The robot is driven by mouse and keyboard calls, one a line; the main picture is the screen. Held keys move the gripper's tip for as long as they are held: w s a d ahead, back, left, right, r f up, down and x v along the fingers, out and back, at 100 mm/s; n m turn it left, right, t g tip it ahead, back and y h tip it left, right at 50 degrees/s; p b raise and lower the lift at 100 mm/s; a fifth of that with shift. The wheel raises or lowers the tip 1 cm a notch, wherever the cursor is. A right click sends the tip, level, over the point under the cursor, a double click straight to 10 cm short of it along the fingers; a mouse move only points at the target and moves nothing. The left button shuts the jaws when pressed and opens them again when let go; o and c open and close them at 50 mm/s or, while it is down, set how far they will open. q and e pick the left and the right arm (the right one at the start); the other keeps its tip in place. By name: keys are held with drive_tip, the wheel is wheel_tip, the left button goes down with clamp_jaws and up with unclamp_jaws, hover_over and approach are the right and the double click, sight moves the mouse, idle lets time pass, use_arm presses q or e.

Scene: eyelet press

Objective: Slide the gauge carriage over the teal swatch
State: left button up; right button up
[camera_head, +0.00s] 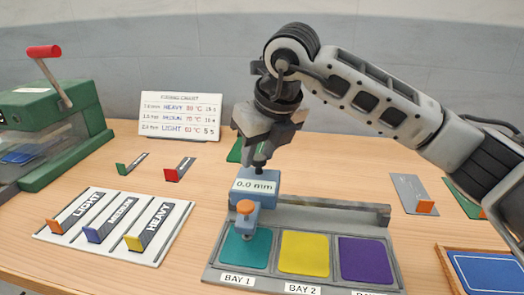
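The gauge carriage (262,183) is a blue-grey block with a "0.0 mm" display and an orange knob (246,207) on its front. It sits at the left end of the grey rail (335,217), with its front part over the back of the teal swatch (243,252) in BAY 1. My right gripper (260,163) points down at the top of the carriage, touching or very close. Its fingertips are dark and small, so I cannot tell whether they are shut on a part of it. My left gripper is not in view.
A yellow swatch (305,254) and a purple swatch (366,260) lie in the bays to the right. A light board (70,232) with LIGHT, MEDIUM and HEAVY slots is at left. A green press (50,115) with a red-handled lever and a chart (180,115) stand behind.

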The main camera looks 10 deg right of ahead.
drive_tip(key=shift+o, duration=1.1)
drive_tip(key=shift+a, duration=0.2)
drive_tip(key=shift+d, duration=0.1)
drive_tip(key=v, duration=1.6)
drive_tip(key=shift+w, duration=0.1)
